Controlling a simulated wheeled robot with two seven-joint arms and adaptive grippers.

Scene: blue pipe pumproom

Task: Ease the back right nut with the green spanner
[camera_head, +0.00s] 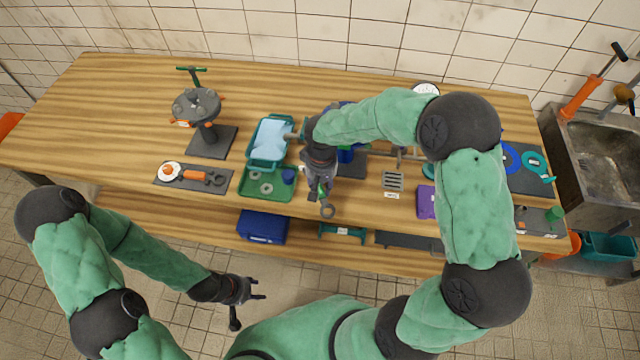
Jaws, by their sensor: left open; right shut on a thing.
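My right gripper (321,190) is shut on the green spanner (328,211) near the front edge of the bench. Only a little green and the spanner's grey ring end show below the fingers; the rest is hidden by the gripper. A round grey flange (196,106) stands on a post with a dark base plate at the back left of the bench. Several grey nuts or bolts sit on its top, too small to tell apart in detail. The spanner is well to the right of the flange, apart from it. My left gripper (256,289) is open and empty, low in front of the bench.
A teal tray (250,165) and a green tray (245,188) lie between flange and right gripper. A green T-handle (192,70) rises behind the flange. The bench's far left is clear.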

